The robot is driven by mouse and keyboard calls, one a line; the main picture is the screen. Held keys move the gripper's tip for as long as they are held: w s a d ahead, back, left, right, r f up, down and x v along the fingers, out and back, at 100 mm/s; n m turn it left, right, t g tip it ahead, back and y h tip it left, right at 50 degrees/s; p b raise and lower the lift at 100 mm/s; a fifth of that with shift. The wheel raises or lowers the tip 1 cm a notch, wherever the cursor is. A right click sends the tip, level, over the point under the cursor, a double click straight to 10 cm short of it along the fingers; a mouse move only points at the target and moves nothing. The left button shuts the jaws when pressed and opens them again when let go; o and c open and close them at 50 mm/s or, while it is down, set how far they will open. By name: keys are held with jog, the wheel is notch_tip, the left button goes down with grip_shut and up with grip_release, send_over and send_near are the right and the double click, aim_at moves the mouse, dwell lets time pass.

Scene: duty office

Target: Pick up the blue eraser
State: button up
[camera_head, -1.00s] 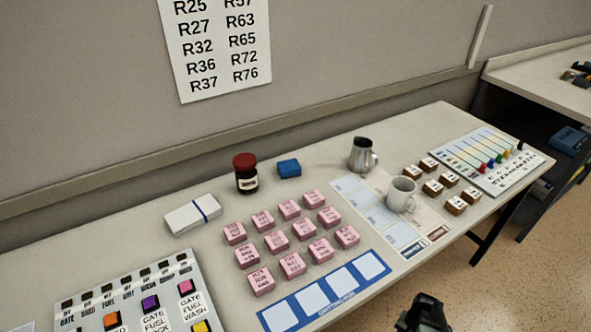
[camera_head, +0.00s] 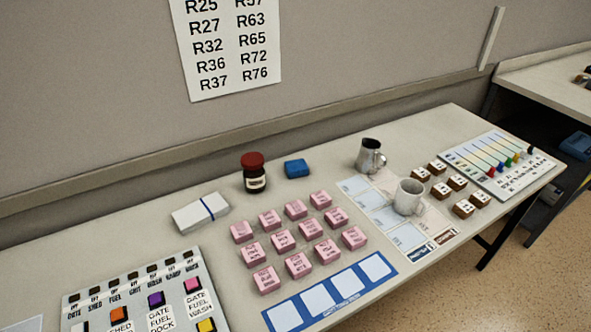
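The blue eraser (camera_head: 297,168) lies on the table near its back edge, just right of a dark jar with a red lid. Nothing touches it and it is in full view. My gripper is not in the picture now.
The jar (camera_head: 253,173) stands close left of the eraser, with a banded white stack (camera_head: 200,213) further left. Several pink blocks (camera_head: 297,209) lie in front. A metal pitcher (camera_head: 370,157) and a white mug (camera_head: 408,197) stand to the right. Bare table surrounds the eraser's right side.

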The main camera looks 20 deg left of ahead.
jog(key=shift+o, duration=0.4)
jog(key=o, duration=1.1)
